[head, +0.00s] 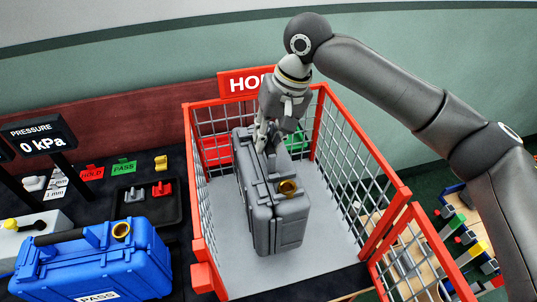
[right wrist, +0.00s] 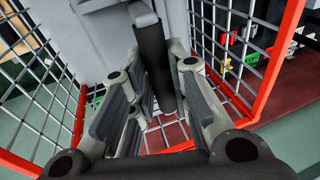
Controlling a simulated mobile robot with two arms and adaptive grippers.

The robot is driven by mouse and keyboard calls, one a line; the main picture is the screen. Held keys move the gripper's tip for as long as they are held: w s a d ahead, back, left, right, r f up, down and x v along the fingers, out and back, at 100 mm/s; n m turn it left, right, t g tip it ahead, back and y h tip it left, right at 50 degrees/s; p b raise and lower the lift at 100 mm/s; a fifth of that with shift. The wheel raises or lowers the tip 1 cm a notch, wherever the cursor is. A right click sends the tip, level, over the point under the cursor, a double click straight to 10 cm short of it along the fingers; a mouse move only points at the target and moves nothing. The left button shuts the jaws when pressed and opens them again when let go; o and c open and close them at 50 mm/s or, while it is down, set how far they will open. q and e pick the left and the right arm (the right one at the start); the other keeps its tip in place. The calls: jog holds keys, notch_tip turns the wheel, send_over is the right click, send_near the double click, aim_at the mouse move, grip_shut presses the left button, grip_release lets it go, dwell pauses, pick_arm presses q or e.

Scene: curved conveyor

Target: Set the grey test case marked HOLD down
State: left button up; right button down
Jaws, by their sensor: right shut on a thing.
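The grey test case (head: 285,225) is upright inside the red-framed wire cage (head: 197,225), over its grey floor. Its underside is hidden, so I cannot tell whether it touches the floor. My right gripper (head: 266,143) reaches down into the cage and is shut on the case's handle. In the right wrist view the dark handle (right wrist: 155,60) lies between the fingers. I cannot see a HOLD mark on the case itself. My left gripper is not in view.
A red sign (head: 236,83), partly hidden by my arm, stands at the cage's back. A blue case (head: 95,260) marked PASS and a pressure display (head: 38,135) are on the dark table at left. Mesh walls stand close around the case; bare floor shows in front.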

aim_at(264, 160)
jog(key=shift+d+x, duration=0.2)
jog(key=shift+x, duration=0.8)
jog(key=shift+d+x, duration=0.25)
jog(key=shift+x, duration=0.7)
jog(key=shift+f+p, duration=0.2)
jog(key=shift+p, duration=0.1)
jog(key=c, duration=1.4)
grip_release()
jog(key=shift+f, duration=0.15)
jog(key=shift+o, duration=0.2)
jog(key=b+v, duration=0.1)
jog(key=v, duration=1.1)
jog(key=shift+s, duration=0.1)
